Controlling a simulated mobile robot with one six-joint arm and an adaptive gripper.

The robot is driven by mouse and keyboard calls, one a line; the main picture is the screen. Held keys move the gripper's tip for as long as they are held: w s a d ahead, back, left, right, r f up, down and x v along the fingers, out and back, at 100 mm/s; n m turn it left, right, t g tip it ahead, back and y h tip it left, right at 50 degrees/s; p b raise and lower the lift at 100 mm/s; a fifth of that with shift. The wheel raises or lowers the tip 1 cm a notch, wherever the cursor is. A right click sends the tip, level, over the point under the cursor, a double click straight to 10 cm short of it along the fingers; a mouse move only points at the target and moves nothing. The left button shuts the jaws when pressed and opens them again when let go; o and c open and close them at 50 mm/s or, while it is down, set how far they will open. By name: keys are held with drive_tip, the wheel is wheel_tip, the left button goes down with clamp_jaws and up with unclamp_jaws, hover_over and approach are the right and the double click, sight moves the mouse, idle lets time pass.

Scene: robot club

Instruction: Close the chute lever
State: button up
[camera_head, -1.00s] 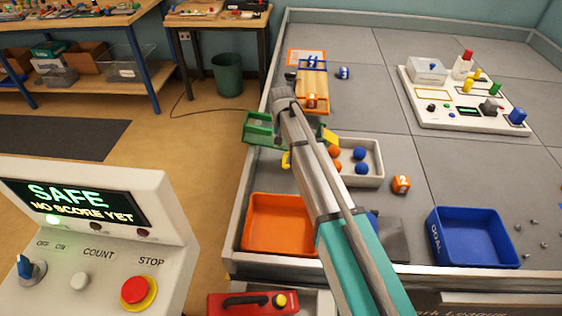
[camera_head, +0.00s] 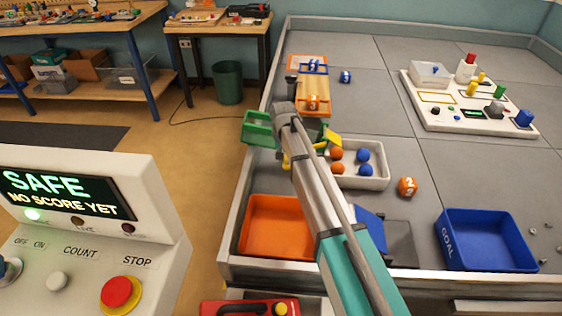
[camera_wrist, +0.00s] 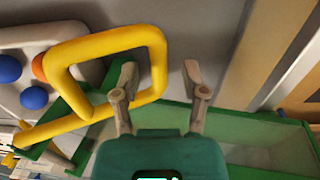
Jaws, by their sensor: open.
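A yellow lever with a squared loop handle (camera_wrist: 104,45) fills the upper left of the wrist view; its bar runs down to the lower left. My gripper (camera_wrist: 160,82) is open there. Its left finger overlaps the loop's opening and the loop's right side shows between the two fingers; I cannot tell whether they touch. A green chute trough (camera_wrist: 236,115) lies behind the gripper, to the right. In the head view the green chute (camera_head: 259,128) is at the table's left edge, with a yellow piece (camera_head: 333,139) beside my arm. My arm hides the gripper and most of the lever there.
A white tray (camera_head: 377,183) holds orange and blue balls right of my arm. An orange bin (camera_head: 272,226) and a blue GOAL bin (camera_head: 487,240) stand nearer. A numbered orange cube (camera_head: 407,187) lies between. A console (camera_head: 100,225) stands at left.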

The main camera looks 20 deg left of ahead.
drive_tip(key=shift+f, duration=0.2)
clamp_jaws()
idle(0.3)
